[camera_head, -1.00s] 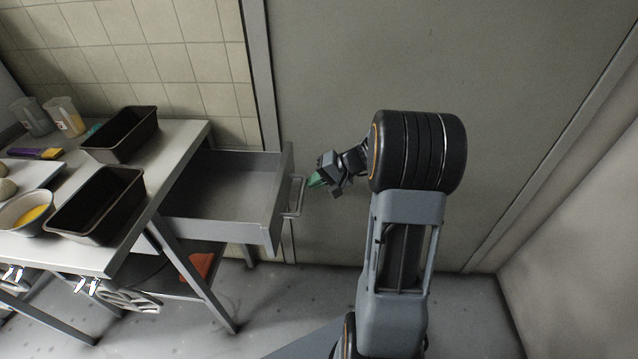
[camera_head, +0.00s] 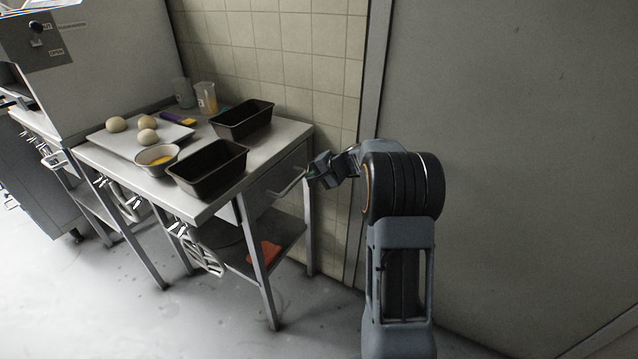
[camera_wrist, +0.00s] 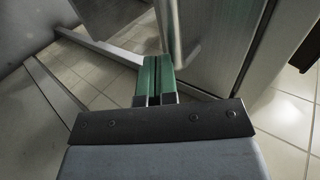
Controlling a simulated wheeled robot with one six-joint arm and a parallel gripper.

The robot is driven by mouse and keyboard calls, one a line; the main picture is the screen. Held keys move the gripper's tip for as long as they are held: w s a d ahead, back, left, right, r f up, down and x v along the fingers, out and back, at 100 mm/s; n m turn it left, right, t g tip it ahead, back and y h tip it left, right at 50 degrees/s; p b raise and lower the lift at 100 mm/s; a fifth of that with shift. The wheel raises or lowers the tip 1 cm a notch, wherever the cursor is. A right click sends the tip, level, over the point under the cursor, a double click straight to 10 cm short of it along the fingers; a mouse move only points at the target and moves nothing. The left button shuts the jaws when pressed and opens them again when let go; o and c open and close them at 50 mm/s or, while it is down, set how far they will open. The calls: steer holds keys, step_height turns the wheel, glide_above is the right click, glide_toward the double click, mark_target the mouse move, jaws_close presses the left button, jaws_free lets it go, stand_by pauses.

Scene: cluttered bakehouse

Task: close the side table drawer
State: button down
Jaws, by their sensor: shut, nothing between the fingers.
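The side table (camera_head: 105,157) stands left of my arm in the head view. Its drawer (camera_head: 270,186) sits in the table's right end, its front about level with the table's edge and no open tray showing. The drawer's bar handle (camera_head: 288,187) sticks out toward my gripper. My gripper (camera_head: 312,174) is shut and empty right by the handle; I cannot tell whether they touch. In the wrist view its green fingertips (camera_wrist: 156,75) are together, with the metal handle (camera_wrist: 178,38) close beside them.
Two dark loaf tins (camera_head: 208,168), a bowl (camera_head: 156,158), a tray (camera_head: 110,140) with dough balls and measuring jugs (camera_head: 206,97) crowd the tabletop. A tiled wall (camera_head: 310,60) stands behind. An orange item (camera_head: 264,252) lies on the lower shelf. Floor in front is clear.

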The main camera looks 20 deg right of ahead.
steer(key=shift+w+a+r, duration=0.1)
steer(key=shift+w+a, duration=0.25)
steer(key=shift+a+r, duration=0.1)
steer(key=shift+a, duration=0.05)
